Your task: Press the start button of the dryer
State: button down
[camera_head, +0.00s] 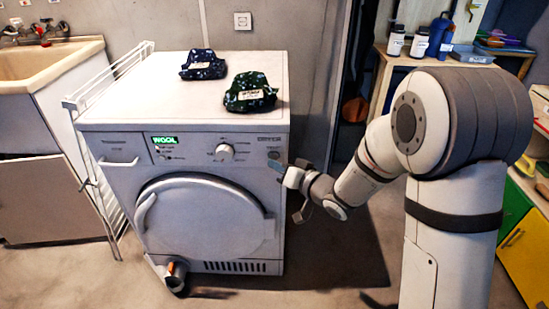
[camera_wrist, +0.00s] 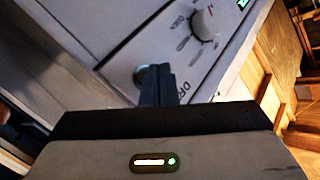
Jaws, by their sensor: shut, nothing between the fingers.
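The white dryer (camera_head: 205,185) stands against the wall, with a lit green WOOL display (camera_head: 164,140) and a round knob (camera_head: 225,152) on its front panel. My gripper (camera_head: 274,169) is at the panel's right end, just below the printed label. In the wrist view, the shut, empty fingers (camera_wrist: 158,72) point at the panel. A small round button (camera_wrist: 139,76) shows right beside the fingertips, partly hidden by them. Whether they touch it I cannot tell. The knob (camera_wrist: 205,25) also shows in the wrist view, above and right of the fingers.
Two dark patterned cloth bundles, one blue (camera_head: 203,65) and one green (camera_head: 250,92), lie on the dryer. A white folded rack (camera_head: 100,165) and a sink (camera_head: 45,62) are at left. A cup-like object (camera_head: 176,274) lies at the dryer's foot. A shelf with bottles (camera_head: 418,43) stands behind my arm.

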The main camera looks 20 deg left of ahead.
jog(key=shift+s, duration=0.1)
jog(key=s, duration=0.2)
jog(key=s+d, duration=0.1)
jog(key=s, duration=0.1)
jog(key=shift+s+d+b, duration=0.1)
jog(key=shift+s+b, duration=0.2)
jog(key=shift+s, duration=0.1)
dwell(0.8)
jog(key=w+d+r+m+t+h+p, duration=0.25)
jog(key=d+r+h+p, duration=1)
jog(key=d, duration=0.65)
jog(key=s+d+r+m+g+p, duration=0.1)
jog(key=s+d+r+g+p, duration=0.3)
jog(key=s, duration=0.6)
jog(key=s+d+r+m+g+h+p, duration=0.1)
jog(key=s+d+r+g+p, duration=0.3)
jog(key=s+r, duration=0.6)
jog(key=d+r+p, duration=0.1)
jog(key=d+p, duration=0.1)
jog(key=p, duration=0.1)
jog(key=shift+s+d+r+p, duration=0.15)
jog(key=shift+d+r+p, duration=0.05)
jog(key=shift+p, duration=0.2)
jog(key=shift+h, duration=0.25)
